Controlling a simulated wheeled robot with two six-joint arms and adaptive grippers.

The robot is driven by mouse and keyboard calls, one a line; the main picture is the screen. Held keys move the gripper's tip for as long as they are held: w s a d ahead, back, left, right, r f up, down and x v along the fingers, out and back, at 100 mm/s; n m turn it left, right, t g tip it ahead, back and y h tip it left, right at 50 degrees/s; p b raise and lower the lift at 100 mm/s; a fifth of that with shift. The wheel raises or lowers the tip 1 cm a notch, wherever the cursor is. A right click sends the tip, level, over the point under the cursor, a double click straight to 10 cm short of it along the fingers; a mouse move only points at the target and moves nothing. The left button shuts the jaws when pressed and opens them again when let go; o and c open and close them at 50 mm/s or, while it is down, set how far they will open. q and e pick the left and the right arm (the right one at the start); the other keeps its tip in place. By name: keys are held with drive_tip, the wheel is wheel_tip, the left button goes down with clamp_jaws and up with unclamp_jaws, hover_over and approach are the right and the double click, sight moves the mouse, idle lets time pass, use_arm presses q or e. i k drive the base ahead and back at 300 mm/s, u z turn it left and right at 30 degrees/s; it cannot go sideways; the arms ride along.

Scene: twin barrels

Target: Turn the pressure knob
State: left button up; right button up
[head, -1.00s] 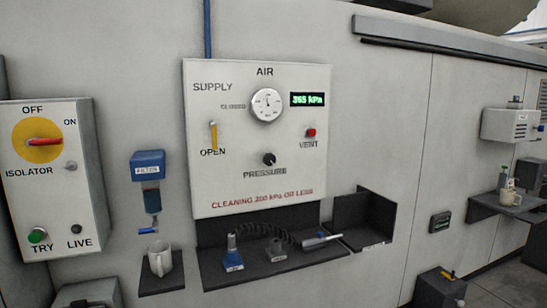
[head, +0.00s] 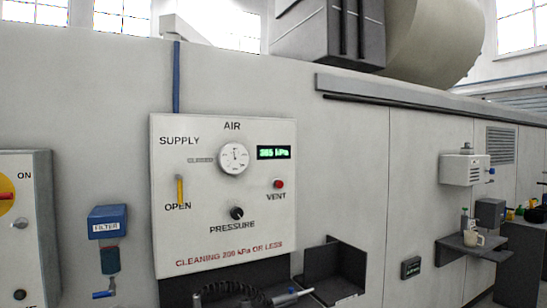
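The black pressure knob (head: 237,213) sits on the lower middle of the white air panel (head: 190,235), just above the word PRESSURE. Above it are a round dial gauge (head: 234,158) and a green digital display (head: 273,153) that appears to read 365 kPa. A yellow supply lever (head: 180,190) points up and down beside the word OPEN. A red vent button (head: 278,184) is to the right of the knob. Red text at the panel's bottom reads "CLEANING 200 kPa OR LESS". Neither of my grippers is in view.
A blue filter (head: 108,222) hangs left of the panel, with the isolator box (head: 40,230) farther left. Below the panel is a shelf with a coiled hose (head: 225,288), beside a dark open bin (head: 335,270). A shelf with a mug (head: 474,240) is at right.

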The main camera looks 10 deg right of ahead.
sight(237, 213)
drive_tip(key=z, duration=0.65)
drive_tip(key=i, duration=0.55)
drive_tip(key=z, duration=0.75)
drive_tip(key=i, duration=0.7)
drive_tip(key=u, duration=0.2)
